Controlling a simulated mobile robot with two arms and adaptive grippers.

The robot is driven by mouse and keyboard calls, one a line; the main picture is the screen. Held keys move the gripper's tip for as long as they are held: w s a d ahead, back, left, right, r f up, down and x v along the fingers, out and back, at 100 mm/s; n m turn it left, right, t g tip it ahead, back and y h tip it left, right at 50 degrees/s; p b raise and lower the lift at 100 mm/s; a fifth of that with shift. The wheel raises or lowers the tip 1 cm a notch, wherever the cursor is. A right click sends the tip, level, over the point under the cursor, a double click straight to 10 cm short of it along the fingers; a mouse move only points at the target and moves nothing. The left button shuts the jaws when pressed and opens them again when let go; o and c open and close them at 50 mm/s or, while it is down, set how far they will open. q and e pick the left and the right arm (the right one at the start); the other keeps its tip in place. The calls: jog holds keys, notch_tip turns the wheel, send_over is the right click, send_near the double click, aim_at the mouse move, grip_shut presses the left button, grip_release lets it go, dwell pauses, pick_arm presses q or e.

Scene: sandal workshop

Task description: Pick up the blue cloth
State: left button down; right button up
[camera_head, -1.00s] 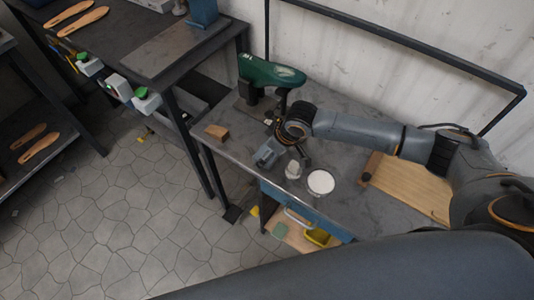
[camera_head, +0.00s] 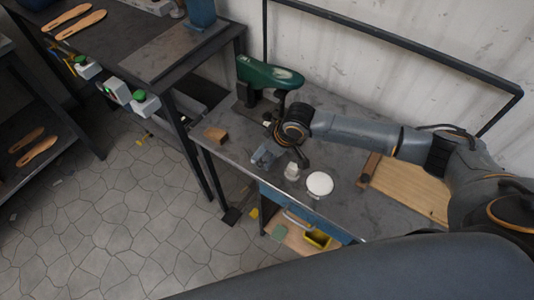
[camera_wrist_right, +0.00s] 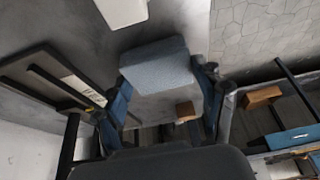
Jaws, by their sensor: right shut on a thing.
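The blue cloth (camera_wrist_right: 156,66) looks like a folded grey-blue pad. In the wrist view it sits between the two fingers of my right gripper (camera_wrist_right: 162,88), which is shut on it. I cannot tell whether the cloth touches the table. My left gripper is not in view.
A green machine (camera_head: 268,73) stands behind, and a brown block (camera_head: 216,134) lies left. A wooden board (camera_head: 408,187) lies right.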

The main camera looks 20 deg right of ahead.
notch_tip(320, 180, up, 2)
jog(key=shift+r+b, duration=0.25)
jog(key=shift+b, duration=0.05)
jog(key=s+r, duration=1)
jog(key=s, duration=0.4)
jog(key=shift+d+b, duration=0.15)
jog(key=shift+b, duration=0.15)
